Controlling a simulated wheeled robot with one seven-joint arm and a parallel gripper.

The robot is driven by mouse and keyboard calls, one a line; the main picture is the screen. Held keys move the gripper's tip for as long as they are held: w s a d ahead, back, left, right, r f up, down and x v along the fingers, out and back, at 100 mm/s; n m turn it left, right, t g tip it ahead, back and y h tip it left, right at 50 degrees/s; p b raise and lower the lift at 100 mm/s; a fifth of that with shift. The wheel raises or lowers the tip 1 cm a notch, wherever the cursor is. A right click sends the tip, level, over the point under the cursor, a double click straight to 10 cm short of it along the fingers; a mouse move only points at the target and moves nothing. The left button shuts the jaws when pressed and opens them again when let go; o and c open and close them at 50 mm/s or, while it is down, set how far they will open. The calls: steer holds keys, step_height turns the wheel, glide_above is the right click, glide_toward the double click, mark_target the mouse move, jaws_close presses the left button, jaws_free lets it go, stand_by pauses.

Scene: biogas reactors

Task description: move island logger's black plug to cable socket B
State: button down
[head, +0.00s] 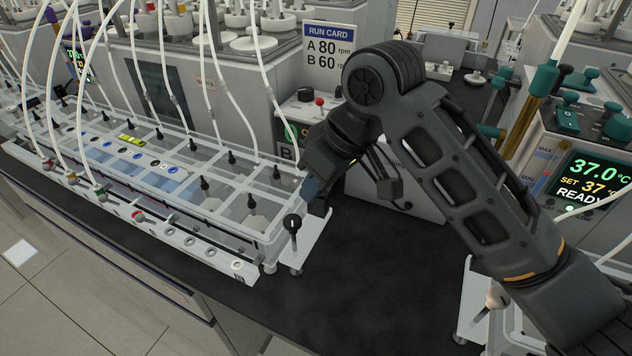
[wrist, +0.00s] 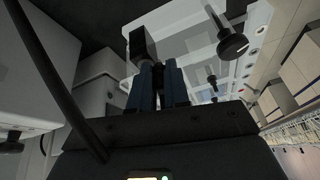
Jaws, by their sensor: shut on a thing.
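My gripper (head: 314,192) is low over the dark bench, just right of the long clear-topped bath. In the wrist view its two blue-grey fingers (wrist: 157,88) are close together and shut on a small black block, which looks like the black plug (wrist: 141,45). In the head view the plug cannot be made out at the fingers. A black cable (wrist: 45,75) crosses the left of the wrist view. A grey box (head: 372,186), perhaps the island logger, stands behind my arm, mostly hidden.
A white plate with a black knob (head: 292,223) stands at the bath's right end, close to my gripper; the knob also shows in the wrist view (wrist: 232,43). The bath (head: 215,205) fills the left. Dark bench (head: 370,285) in front is clear. A heater reading 37.0 (head: 590,178) stands right.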

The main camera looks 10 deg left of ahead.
steer(key=shift+w+d+f+h, duration=0.15)
steer(key=shift+w+d+f, duration=0.15)
steer(key=shift+w+d, duration=0.2)
steer(key=shift+w+d+f+h, duration=0.15)
steer(key=shift+w+d+f, duration=0.1)
steer(key=shift+w+d, duration=0.2)
steer(key=shift+s+a+r+t+p, duration=0.15)
steer(key=shift+s+a+t+p, duration=0.2)
steer(key=shift+a, duration=0.3)
stand_by(1.0)
steer(key=shift+s+a+r+p, duration=0.15)
steer(key=shift+s+a+p, duration=0.15)
steer(key=shift+p, duration=0.25)
steer(key=shift+w+d+r+p, duration=0.3)
steer(key=shift+w+r+p, duration=0.05)
steer(key=shift+p, duration=0.1)
stand_by(0.9)
steer(key=shift+f, duration=0.35)
stand_by(0.7)
steer(key=shift+r+p, duration=0.65)
steer(key=shift+p, duration=0.25)
stand_by(0.6)
steer(key=shift+f, duration=0.25)
stand_by(0.7)
